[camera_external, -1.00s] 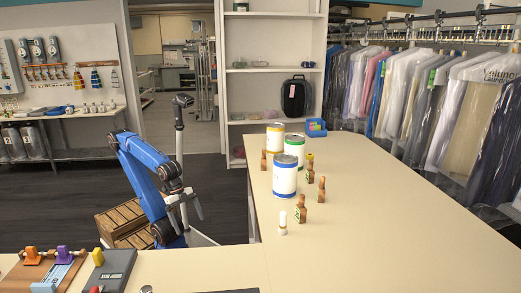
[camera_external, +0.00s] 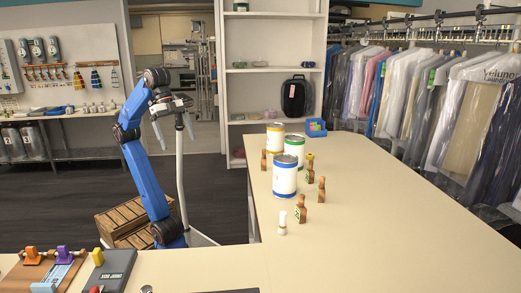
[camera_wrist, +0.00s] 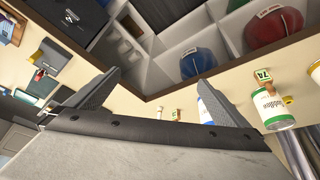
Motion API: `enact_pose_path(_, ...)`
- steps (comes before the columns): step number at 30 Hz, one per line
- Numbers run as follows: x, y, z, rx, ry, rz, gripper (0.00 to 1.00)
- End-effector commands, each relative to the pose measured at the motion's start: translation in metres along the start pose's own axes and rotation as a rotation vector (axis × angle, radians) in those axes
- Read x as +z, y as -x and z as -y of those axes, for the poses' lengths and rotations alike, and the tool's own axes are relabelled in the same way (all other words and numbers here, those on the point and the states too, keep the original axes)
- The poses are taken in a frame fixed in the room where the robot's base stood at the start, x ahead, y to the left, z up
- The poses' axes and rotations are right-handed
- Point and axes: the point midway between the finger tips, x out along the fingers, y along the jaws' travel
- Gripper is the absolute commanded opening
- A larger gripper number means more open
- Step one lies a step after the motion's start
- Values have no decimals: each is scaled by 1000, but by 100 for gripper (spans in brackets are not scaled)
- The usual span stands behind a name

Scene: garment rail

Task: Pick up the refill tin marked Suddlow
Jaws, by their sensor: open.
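Three white tins stand close together on the long counter in the external view. One has a yellow band (camera_external: 275,137), one a green band (camera_external: 296,141), one a blue band (camera_external: 285,176). In the wrist view the green-banded tin (camera_wrist: 275,108) reads Suddlow and lies right of my fingers. The blue-banded tin (camera_wrist: 204,112) is mostly hidden behind my right finger, and a yellow-banded tin (camera_wrist: 315,72) is cut by the right edge. In the external view the blue tin partly covers the green one. My gripper (camera_external: 176,142) is open and empty, left of the counter and apart from the tins.
A thin pole (camera_external: 181,185) stands beside my arm. The counter's right part is clear. Garments (camera_external: 400,95) hang beyond it.

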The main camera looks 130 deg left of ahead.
Motion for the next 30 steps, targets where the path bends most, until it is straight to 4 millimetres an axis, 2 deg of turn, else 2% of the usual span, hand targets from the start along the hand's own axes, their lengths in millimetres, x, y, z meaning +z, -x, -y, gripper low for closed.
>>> enact_pose_path(7, -21, 44, 0, 0, 0, -2, 100)
enact_pose_path(17, -72, 37, 32, -67, -219, 29, 100)
enact_pose_path(23, -117, 30, 70, -118, -420, 74, 100)
enact_pose_path(30, -176, 15, 141, -169, -735, 177, 100)
